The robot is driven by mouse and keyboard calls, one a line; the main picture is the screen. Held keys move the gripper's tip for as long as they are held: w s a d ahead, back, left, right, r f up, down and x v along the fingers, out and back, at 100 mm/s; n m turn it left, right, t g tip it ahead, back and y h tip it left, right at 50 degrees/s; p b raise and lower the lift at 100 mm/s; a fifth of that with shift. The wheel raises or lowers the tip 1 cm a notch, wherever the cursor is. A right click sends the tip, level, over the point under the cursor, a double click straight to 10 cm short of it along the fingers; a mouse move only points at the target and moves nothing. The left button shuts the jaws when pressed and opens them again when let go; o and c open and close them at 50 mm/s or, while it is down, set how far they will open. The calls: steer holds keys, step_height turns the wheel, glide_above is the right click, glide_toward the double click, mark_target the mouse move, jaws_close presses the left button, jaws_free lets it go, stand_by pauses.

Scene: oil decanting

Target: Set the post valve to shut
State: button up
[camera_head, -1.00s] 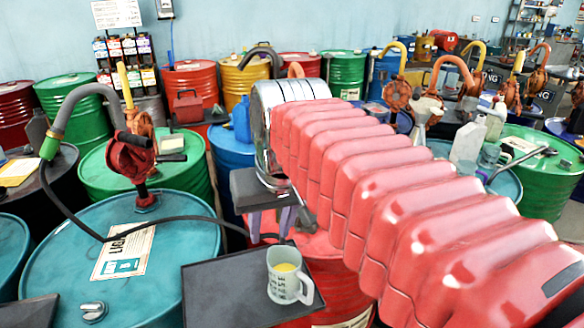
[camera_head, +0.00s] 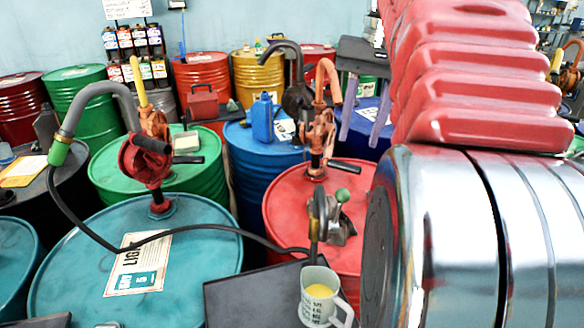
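The post valve (camera_head: 335,222) is a small metal body on a dark upright post in front of the red drum. A green knob (camera_head: 342,195) shows at its upper right. I cannot tell whether the valve is open or shut. The black hose (camera_head: 210,234) runs from the red hand pump (camera_head: 147,160) to the post. A clear measuring jug (camera_head: 318,297) with yellow liquid stands just below the valve. My gripper (camera_head: 360,137) hangs above and behind the valve, apart from it, with its two lavender fingers spread and nothing between them.
A teal drum (camera_head: 80,240) with a label stands at left and a red drum (camera_head: 285,205) behind the valve. A dark tray (camera_head: 245,295) is under the jug. An orange pump (camera_head: 318,135) rises behind the valve. My arm fills the right side.

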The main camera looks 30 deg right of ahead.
mark_target(344, 189)
steer(key=f, duration=0.9)
steer(key=w+a+f, duration=0.1)
steer(key=f, duration=0.3)
steer(key=shift+f, duration=0.4)
steer(key=shift+c, duration=0.6)
jaws_close()
